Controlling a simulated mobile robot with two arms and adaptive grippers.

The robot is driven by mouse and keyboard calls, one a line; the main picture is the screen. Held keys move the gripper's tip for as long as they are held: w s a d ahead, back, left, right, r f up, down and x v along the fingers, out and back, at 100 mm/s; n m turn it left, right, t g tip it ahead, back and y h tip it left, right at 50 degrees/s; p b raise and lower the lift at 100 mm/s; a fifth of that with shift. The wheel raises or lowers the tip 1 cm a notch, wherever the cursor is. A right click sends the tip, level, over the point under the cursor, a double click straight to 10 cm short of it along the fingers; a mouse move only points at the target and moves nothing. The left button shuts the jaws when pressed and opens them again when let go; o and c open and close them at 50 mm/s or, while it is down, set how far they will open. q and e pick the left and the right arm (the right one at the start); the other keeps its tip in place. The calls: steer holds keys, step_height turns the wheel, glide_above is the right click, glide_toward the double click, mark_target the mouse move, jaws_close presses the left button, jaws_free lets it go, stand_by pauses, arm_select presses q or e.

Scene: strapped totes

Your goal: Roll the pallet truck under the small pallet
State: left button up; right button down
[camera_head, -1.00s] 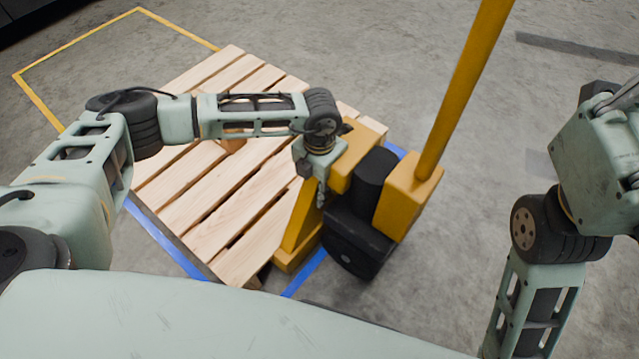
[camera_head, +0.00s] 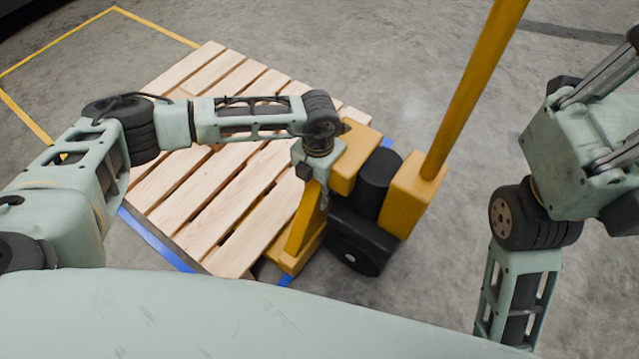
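The small wooden pallet (camera_head: 215,200) lies on the floor at the left centre, made of several pale planks. The yellow pallet truck (camera_head: 407,200) stands at its right side, with a black wheel housing (camera_head: 358,240) and a long yellow handle (camera_head: 470,90) leaning up to the right. Its forks reach toward the pallet and are mostly hidden beneath it. My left gripper (camera_head: 320,185) points down at the yellow body of the truck; its fingertips are small and partly hidden, so its opening is unclear. My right arm is at the right edge; its gripper is out of frame.
Blue tape (camera_head: 155,240) marks the floor around the pallet. A yellow taped outline (camera_head: 60,38) lies at the upper left. The grey concrete floor (camera_head: 560,90) is clear behind and to the right of the truck.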

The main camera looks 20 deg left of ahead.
arm_select(q)
step_height(320, 180, up, 11)
steer(key=shift+w+r, duration=0.1)
steer(key=shift+d+r, duration=0.1)
steer(key=shift+r, duration=0.3)
stand_by(0.4)
